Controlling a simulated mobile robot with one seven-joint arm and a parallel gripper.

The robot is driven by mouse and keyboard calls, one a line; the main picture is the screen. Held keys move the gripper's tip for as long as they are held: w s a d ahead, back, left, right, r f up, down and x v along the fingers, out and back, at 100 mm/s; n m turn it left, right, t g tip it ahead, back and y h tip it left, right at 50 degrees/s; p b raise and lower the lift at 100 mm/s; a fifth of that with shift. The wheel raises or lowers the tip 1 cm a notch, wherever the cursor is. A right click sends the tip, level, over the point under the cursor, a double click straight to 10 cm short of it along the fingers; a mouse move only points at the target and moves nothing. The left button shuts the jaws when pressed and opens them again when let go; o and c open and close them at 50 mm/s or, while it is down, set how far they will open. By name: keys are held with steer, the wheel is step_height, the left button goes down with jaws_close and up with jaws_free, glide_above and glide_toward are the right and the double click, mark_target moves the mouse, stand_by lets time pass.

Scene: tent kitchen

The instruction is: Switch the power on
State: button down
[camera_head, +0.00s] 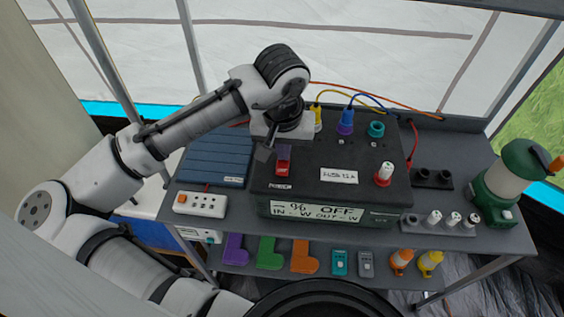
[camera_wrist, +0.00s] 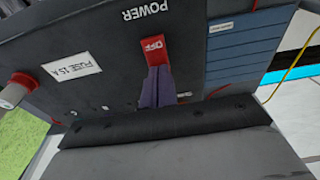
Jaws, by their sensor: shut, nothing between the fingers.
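The black power box (camera_head: 320,160) stands on the grey table, with a lit display (camera_head: 318,211) that reads OFF. Its red power switch (camera_head: 282,166) is on the top at the left, above the word POWER. In the wrist view the red switch (camera_wrist: 153,48) shows the word OFF. My gripper (camera_head: 265,153) is shut and empty, just left of the switch in the head view. In the wrist view its fingertips (camera_wrist: 158,72) are right at the switch's edge and overlap it. I cannot tell whether they touch.
A white fuse with a red base (camera_head: 384,174) and coloured plugs (camera_head: 345,122) with cables are on the box. A power strip (camera_head: 201,204) is at the left and a green lantern (camera_head: 507,182) at the right. Several coloured pieces (camera_head: 270,253) lie on the lower shelf.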

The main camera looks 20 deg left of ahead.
steer(key=shift+f, duration=0.15)
step_height(320, 180, up, 7)
steer(key=p, duration=0.6)
stand_by(0.7)
